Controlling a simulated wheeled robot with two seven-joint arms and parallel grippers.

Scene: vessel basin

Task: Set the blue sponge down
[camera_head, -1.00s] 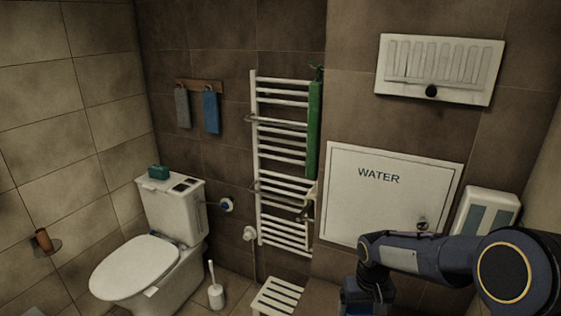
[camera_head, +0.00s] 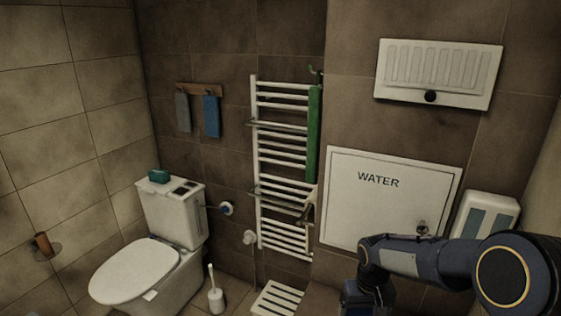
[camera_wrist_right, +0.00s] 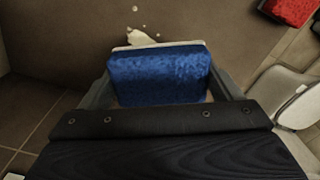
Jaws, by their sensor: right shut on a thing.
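The blue sponge (camera_wrist_right: 158,74) is between the two fingers of my right gripper (camera_wrist_right: 162,88) in the right wrist view. The gripper is shut on it, with one finger at each side. A pale edge shows along the sponge's far side; I cannot tell if it belongs to the sponge. A brown surface lies beyond it, and I cannot tell whether the sponge touches it. In the head view my right arm comes in from the right; its gripper and the sponge are not seen there. My left gripper is not in view.
A white splash mark (camera_wrist_right: 141,36) is on the brown surface. A red item (camera_wrist_right: 290,10) lies at the upper right, with a white seat-like thing (camera_wrist_right: 290,92) below it. The head view shows a toilet (camera_head: 135,270), a slatted stool (camera_head: 277,300) and a towel radiator (camera_head: 283,160).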

